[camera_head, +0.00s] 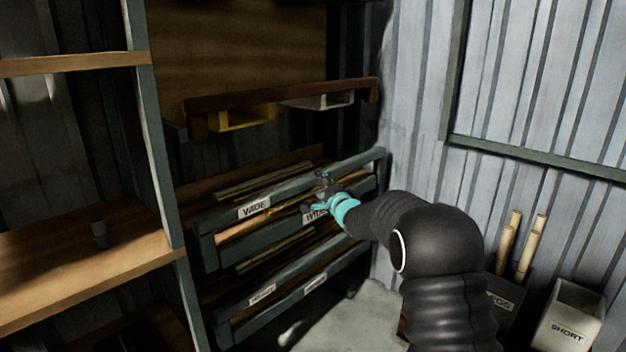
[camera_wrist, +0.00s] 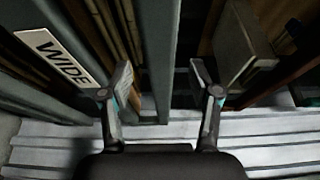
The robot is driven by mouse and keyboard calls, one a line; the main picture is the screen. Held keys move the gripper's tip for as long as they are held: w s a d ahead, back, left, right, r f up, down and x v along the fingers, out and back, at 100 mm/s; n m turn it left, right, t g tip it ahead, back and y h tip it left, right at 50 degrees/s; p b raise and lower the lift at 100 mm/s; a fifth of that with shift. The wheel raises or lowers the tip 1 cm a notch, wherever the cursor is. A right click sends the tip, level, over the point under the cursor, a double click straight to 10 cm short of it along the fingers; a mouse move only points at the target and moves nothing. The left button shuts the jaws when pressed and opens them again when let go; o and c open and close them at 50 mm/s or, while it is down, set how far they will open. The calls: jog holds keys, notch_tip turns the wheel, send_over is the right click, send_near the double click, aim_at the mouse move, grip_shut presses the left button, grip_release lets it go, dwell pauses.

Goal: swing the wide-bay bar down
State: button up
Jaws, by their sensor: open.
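A rack with labelled bays stands in the head view. A grey-green bar (camera_head: 362,163) runs across the front of its upper bay, above long thin rods. I cannot tell for certain whether this is the wide-bay bar. My gripper (camera_head: 322,184) is at this bar, partly covering one label. In the wrist view my gripper (camera_wrist: 160,78) is open and empty, its fingers spread to either side of a grey bar (camera_wrist: 157,45). Contact cannot be told. A white WIDE label (camera_wrist: 56,59) is left of the fingers, on a grey rail.
A red-brown bar (camera_head: 280,94) sits above, with a yellow bin (camera_head: 240,120) and a white bin (camera_head: 325,101) behind it. A wooden shelf (camera_head: 80,270) and grey post stand left. A bin marked SHORT (camera_head: 568,322) and a dark bin of canes (camera_head: 508,292) stand right.

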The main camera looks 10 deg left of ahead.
aim_at(316, 182)
jog(key=shift+x, duration=2.85)
grip_shut()
